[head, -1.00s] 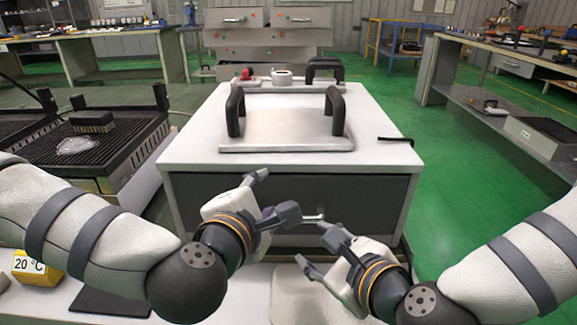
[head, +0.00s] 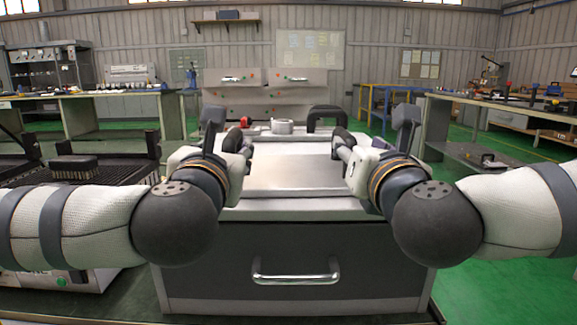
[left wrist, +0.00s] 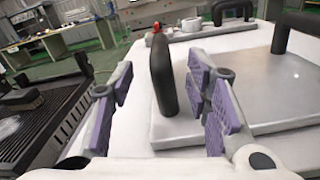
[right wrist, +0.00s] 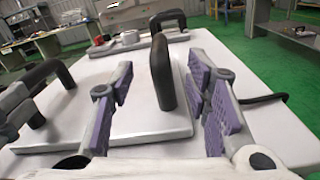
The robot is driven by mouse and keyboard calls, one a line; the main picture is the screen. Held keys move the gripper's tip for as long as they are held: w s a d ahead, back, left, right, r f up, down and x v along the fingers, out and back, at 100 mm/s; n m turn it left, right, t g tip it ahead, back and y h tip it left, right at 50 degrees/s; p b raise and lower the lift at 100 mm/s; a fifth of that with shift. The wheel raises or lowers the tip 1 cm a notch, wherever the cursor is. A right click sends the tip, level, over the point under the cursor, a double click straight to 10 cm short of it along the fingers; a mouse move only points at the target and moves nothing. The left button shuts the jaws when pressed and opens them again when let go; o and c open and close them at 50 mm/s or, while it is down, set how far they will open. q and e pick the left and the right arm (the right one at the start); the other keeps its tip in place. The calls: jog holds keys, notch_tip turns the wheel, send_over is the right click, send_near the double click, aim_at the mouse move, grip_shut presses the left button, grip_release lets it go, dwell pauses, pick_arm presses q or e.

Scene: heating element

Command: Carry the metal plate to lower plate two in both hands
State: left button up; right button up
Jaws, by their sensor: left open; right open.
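The metal plate (head: 290,175) lies flat on a white-topped cabinet (head: 300,212). It has a black upright handle at each side. My left gripper (head: 224,132) is open at the plate's left side; in the left wrist view its purple-padded fingers stand either side of the left handle (left wrist: 162,80), with visible gaps. My right gripper (head: 373,132) is open at the right side; in the right wrist view its fingers stand either side of the right handle (right wrist: 162,75), also with gaps. I cannot tell which thing is lower plate two.
Behind the plate stand a white ring-shaped part (head: 283,127), a red knob (head: 245,121) and another black handle (head: 325,113). Black ribbed grills (head: 110,172) stand at the left, with a dark block (head: 74,168) on one. A black bar (right wrist: 262,98) lies right of the plate.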

aim_at(234, 137)
pick_arm(q)
jog(key=w, duration=0.9)
jog(key=shift+w+a, duration=0.3)
pick_arm(e)
jog(key=w, duration=0.9)
jog(key=shift+w+a, duration=0.3)
jog(key=shift+w, duration=0.05)
pick_arm(q)
jog(key=shift+c, duration=0.6)
pick_arm(e)
jog(key=shift+c, duration=0.6)
pick_arm(q)
grip_shut()
pick_arm(e)
grip_shut()
